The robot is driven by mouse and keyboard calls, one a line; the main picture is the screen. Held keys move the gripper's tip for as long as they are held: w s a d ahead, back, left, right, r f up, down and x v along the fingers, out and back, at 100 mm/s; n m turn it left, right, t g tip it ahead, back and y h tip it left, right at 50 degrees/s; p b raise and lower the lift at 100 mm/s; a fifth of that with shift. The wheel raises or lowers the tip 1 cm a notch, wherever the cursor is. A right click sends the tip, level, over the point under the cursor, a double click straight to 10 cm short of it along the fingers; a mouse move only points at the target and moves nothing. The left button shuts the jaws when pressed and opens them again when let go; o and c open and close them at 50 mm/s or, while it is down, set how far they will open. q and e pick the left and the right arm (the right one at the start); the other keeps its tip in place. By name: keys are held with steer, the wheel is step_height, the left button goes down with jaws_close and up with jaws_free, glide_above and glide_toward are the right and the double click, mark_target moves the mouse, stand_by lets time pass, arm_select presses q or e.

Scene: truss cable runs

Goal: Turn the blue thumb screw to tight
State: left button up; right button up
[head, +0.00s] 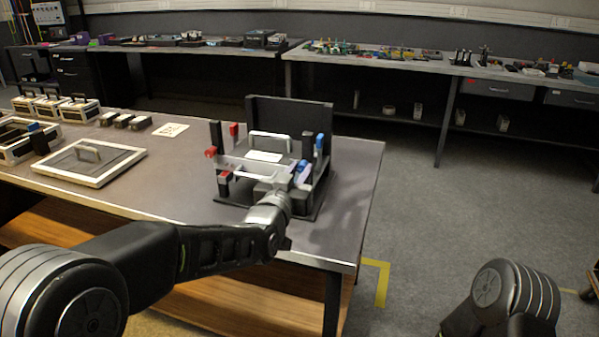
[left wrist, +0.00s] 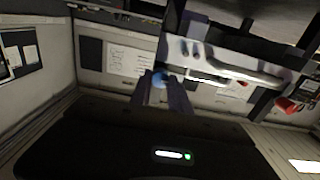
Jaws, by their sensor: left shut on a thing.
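The black fixture (head: 292,108) stands on the table with a light plate and a white handle across it. My left gripper (head: 288,184) reaches the fixture's near right side. The blue thumb screw (left wrist: 160,78) shows between the two dark fingers of my left gripper (left wrist: 161,92), which are shut on it. In the head view blue parts (head: 302,171) show just beyond this gripper; its fingertips are partly hidden by its own body. Whether the screw is tight cannot be told. Only part of my right arm shows at the lower right; its gripper is out of view.
Red clamp parts (head: 211,153) stand at the fixture's left side, and another blue-topped post (head: 320,142) at its right. A framed panel with a handle (head: 82,165) and small boxes lie to the left. The table's right edge is close to the fixture.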

arm_select(q)
jaws_close()
arm_select(e)
steer(key=shift+f, duration=0.2)
arm_select(q)
steer(key=shift+f+n+b, duration=0.15)
steer(key=shift+n+b, duration=0.45)
steer(key=shift+b, duration=0.35)
steer(key=n+b, duration=0.6)
steer(key=b, duration=0.1)
steer(key=shift+a+f+n, duration=0.1)
steer(key=shift+n, duration=0.2)
steer(key=n+b, duration=0.4)
steer(key=n, duration=0.1)
steer(key=n+b, duration=0.1)
steer(key=n, duration=0.2)
steer(key=shift+n+b, duration=0.3)
steer(key=shift+b, duration=0.05)
steer(key=shift+n+b, duration=0.3)
steer(key=shift+n, duration=0.5)
arm_select(e)
step_height(320, 180, down, 15)
steer(key=w+d, duration=0.1)
steer(key=w, duration=0.1)
steer(key=shift+d+t, duration=0.3)
steer(key=shift+d, duration=0.1)
